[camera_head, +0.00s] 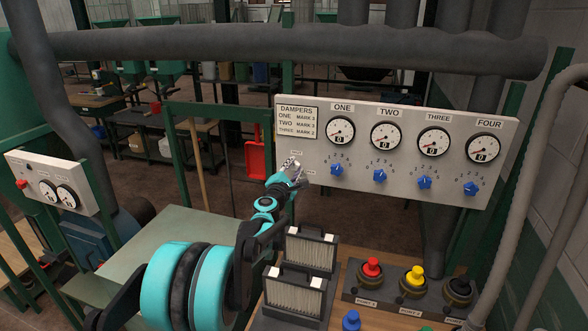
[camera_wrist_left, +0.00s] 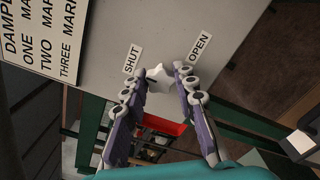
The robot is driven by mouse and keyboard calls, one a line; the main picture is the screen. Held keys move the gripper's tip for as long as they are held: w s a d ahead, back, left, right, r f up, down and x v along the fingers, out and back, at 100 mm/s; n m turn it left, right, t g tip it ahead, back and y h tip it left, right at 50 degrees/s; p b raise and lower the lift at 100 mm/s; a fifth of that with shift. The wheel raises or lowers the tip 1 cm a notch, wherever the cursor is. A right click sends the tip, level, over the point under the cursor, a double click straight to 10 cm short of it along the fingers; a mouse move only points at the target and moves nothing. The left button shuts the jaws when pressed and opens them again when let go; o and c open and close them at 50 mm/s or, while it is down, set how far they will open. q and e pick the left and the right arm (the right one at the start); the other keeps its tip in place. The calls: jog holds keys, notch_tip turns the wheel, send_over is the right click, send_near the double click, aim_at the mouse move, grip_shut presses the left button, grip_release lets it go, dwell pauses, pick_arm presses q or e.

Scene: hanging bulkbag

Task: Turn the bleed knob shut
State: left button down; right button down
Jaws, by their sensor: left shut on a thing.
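The bleed knob (camera_wrist_left: 157,72) is a pale, lobed knob on the lower left part of the grey panel (camera_head: 318,192), between a SHUT label (camera_wrist_left: 132,59) and an OPEN label (camera_wrist_left: 199,48). My left gripper (camera_head: 290,167) reaches up to the panel there. In the left wrist view its two fingers (camera_wrist_left: 161,80) stand on either side of the knob and are shut on it. In the head view the gripper hides most of the knob. The knob's exact turn is hard to read. My right gripper is not in view.
The panel also has a DAMPERS card (camera_head: 297,122), several round gauges (camera_head: 387,136) and blue knobs (camera_head: 379,176). Below are two filter boxes (camera_head: 296,295) and red, yellow and black port plugs (camera_head: 413,277). A thick pipe (camera_head: 250,42) runs above.

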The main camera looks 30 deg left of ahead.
pick_arm(q)
jog(key=c, duration=1.2)
grip_release()
jog(key=v, duration=1.2)
jog(key=shift+f, duration=0.1)
